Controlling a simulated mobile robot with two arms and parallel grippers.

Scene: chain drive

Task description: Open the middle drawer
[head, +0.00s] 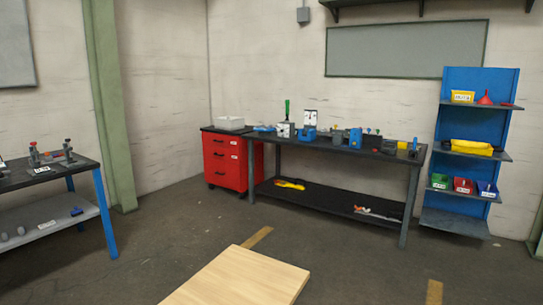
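A red drawer cabinet (226,160) with a dark top stands by the back wall, left of the long workbench. Its front has three stacked drawers with dark handles and small white labels. The middle drawer (220,158) looks shut, flush with the drawers above and below it. A light grey bin (230,123) sits on the cabinet top. Neither of my grippers shows in the head view.
A dark workbench (330,149) with tools stands right of the cabinet. A blue shelf rack (479,77) is at the far right. Another bench (80,180) is at the left. A wooden top (240,278) fills the near middle. Open floor (170,235) lies before the cabinet.

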